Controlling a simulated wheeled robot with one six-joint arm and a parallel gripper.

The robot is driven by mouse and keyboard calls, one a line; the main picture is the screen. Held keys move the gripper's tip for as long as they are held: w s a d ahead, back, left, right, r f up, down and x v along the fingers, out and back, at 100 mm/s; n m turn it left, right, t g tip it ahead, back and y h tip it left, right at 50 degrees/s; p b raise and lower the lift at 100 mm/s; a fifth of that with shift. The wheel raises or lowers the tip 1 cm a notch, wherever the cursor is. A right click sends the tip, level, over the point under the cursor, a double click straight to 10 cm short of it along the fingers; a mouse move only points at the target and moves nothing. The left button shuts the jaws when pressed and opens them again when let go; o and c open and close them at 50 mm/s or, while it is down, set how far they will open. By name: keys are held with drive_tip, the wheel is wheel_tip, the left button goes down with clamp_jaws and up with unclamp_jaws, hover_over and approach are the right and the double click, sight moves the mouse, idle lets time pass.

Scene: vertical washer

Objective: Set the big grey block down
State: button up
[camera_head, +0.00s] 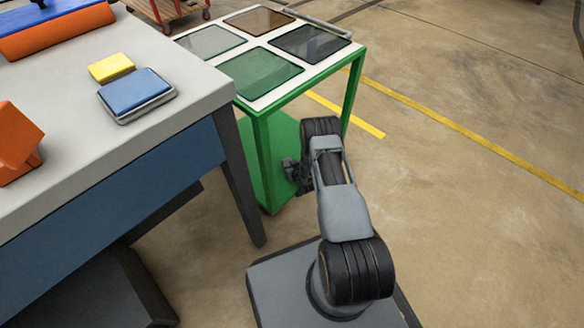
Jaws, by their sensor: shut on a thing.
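My gripper (292,172) is low, beside the near legs of the green cart, left of my arm's wrist. It looks small and dark, and its fingers are hard to make out. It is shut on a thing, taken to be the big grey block. The block cannot be made out; my gripper and wrist hide that spot. The green cart (262,152) has a white top with several tinted panels and a green lower shelf (262,178). My gripper is in front of this lower shelf in the picture; whether it touches the shelf cannot be told.
The grey workbench (172,55) fills the left, with a yellow block (111,67), a blue pad on a grey base (136,91) and an orange block (17,143). Its dark leg (240,178) stands close left of my gripper. The floor (470,200) on the right is clear.

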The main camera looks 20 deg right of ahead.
drive_tip(key=shift+r, duration=0.1)
drive_tip(key=shift+f, duration=0.2)
drive_tip(key=o, duration=1.2)
drive_tip(key=shift+r, duration=0.1)
